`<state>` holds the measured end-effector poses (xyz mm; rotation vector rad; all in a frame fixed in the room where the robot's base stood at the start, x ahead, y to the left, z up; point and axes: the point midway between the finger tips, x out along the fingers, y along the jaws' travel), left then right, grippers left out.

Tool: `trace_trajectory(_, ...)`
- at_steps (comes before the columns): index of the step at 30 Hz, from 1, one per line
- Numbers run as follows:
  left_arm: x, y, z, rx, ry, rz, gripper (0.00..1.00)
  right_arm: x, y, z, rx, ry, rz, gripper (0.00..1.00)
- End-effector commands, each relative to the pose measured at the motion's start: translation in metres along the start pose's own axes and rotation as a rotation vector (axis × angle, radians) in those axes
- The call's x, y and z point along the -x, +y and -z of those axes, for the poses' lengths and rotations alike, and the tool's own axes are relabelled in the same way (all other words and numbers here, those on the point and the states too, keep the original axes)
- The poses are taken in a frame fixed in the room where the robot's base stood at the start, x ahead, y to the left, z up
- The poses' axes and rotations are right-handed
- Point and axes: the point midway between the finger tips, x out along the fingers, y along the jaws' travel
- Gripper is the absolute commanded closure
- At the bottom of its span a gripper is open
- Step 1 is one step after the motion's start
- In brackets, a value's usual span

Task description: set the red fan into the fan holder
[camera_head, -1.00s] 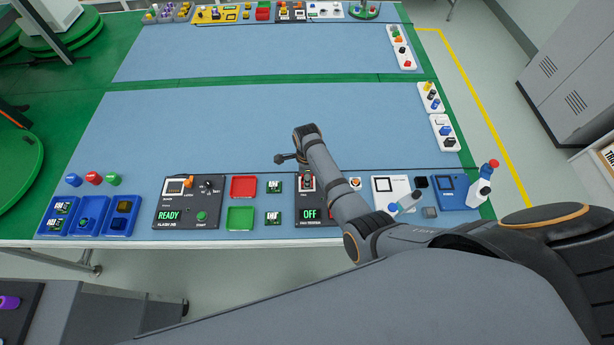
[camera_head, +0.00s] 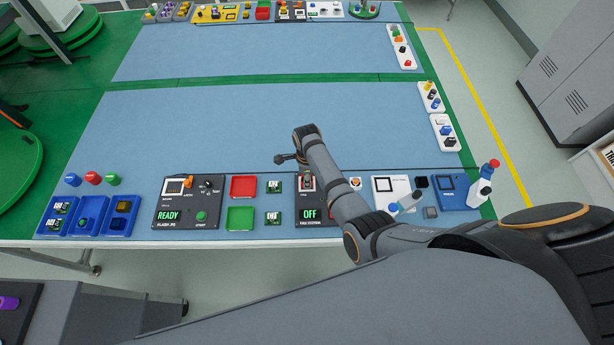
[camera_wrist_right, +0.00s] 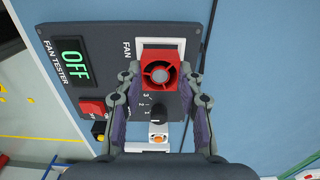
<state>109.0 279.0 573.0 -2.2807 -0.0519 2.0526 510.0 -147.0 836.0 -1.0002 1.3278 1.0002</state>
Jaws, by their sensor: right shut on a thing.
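The red fan (camera_wrist_right: 160,75) is a small square red housing with a grey hub. My right gripper (camera_wrist_right: 161,77) is shut on it, with one finger on each side. The fan holder (camera_wrist_right: 161,44) is a white frame on the dark fan tester panel (camera_wrist_right: 110,62). The fan covers the holder's lower part in the right wrist view, and I cannot tell whether they touch. In the head view the fan tester (camera_head: 308,214) shows OFF at the front edge, with my right arm over it. My left gripper is not in view.
Left of the tester in the head view are red (camera_head: 243,187) and green (camera_head: 240,218) trays and a flash station (camera_head: 188,202). White (camera_head: 391,190) and blue (camera_head: 455,192) stations stand to the right. The blue mat's middle is clear.

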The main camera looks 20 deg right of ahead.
Motion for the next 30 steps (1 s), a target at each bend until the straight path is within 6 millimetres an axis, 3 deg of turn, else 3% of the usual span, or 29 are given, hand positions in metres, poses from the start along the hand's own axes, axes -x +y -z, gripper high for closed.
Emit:
trace_trajectory(23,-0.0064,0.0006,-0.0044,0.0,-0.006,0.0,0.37,-0.0107,-0.0001,0.0002,0.0,0.0,0.0,0.92)
trace_trajectory(24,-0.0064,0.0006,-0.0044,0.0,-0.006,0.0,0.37,-0.0107,-0.0001,0.0002,0.0,0.0,0.0,0.58)
trace_trajectory(28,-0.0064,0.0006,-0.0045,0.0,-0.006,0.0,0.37,-0.0107,-0.0001,0.0001,0.0,0.0,0.0,0.4)
trace_trajectory(30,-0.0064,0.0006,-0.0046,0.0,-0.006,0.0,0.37,-0.0107,0.0,0.0002,0.0,0.0,0.0,0.37)
